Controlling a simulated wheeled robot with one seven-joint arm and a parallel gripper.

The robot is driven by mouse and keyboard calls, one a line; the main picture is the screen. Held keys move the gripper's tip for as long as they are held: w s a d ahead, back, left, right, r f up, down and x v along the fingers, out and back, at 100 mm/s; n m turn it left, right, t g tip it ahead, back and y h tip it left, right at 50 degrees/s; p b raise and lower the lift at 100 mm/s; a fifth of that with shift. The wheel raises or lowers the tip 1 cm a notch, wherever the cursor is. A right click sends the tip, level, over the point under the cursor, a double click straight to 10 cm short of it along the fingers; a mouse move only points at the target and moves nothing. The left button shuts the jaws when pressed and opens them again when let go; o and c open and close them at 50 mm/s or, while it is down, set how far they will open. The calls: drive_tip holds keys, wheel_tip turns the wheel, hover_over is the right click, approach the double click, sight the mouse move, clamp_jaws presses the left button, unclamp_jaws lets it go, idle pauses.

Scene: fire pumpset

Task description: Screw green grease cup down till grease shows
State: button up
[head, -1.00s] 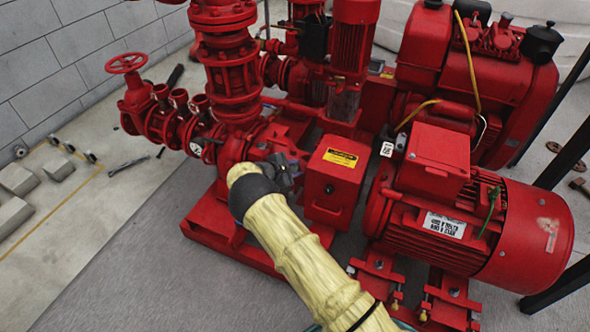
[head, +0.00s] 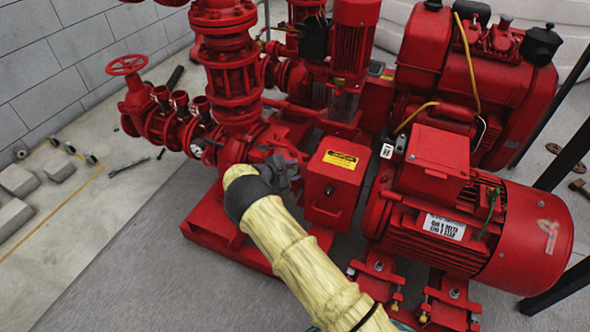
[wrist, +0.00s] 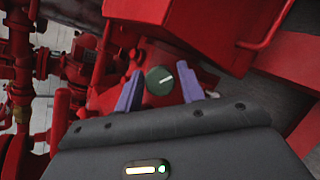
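The green grease cup (wrist: 159,81) shows in the wrist view as a round dark green cap with a white line across its top. It sits in front of a red housing. My gripper (wrist: 160,88) has its two purple fingers apart, one on each side of the cup. A small gap seems to show beside the cup, so the gripper is open and not clamped on it. In the head view my gripper (head: 285,172) is at the pump, left of the red guard box. The cup is hidden there, and I cannot see any grease.
The red guard box (head: 334,185) with a yellow label stands just right of my gripper. The red motor (head: 470,220) is farther right. Red pipework and valves (head: 228,70) rise behind and to the left. Open floor (head: 110,275) lies at the front left.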

drive_tip(key=p+v, duration=0.4)
drive_tip(key=v, duration=1.2)
drive_tip(key=s+d+r+m+g+y, duration=0.1)
drive_tip(key=s+d+r+m+g, duration=0.15)
drive_tip(key=d, duration=0.35)
drive_tip(key=s+d+r+m+g+y, duration=0.1)
drive_tip(key=d+r+m+g, duration=0.15)
drive_tip(key=d, duration=0.45)
drive_tip(key=s+d+r+m+g+y, duration=0.1)
drive_tip(key=s+d+r+m+g, duration=0.1)
drive_tip(key=d+r+m, duration=0.3)
drive_tip(key=s+d+r+m+y, duration=0.1)
drive_tip(key=s+d+r+m, duration=0.1)
drive_tip(key=s, duration=0.5)
drive_tip(key=s+d+r+m+y, duration=0.2)
drive_tip(key=s+d+r+m, duration=0.1)
drive_tip(key=s+d, duration=0.3)
drive_tip(key=s+d+r+m+y, duration=0.2)
drive_tip(key=s+d+m, duration=0.2)
drive_tip(key=s, duration=0.3)
drive_tip(key=shift+s+d+r+t, duration=0.25)
drive_tip(key=shift+s+r+t, duration=0.05)
drive_tip(key=shift+a, duration=0.1)
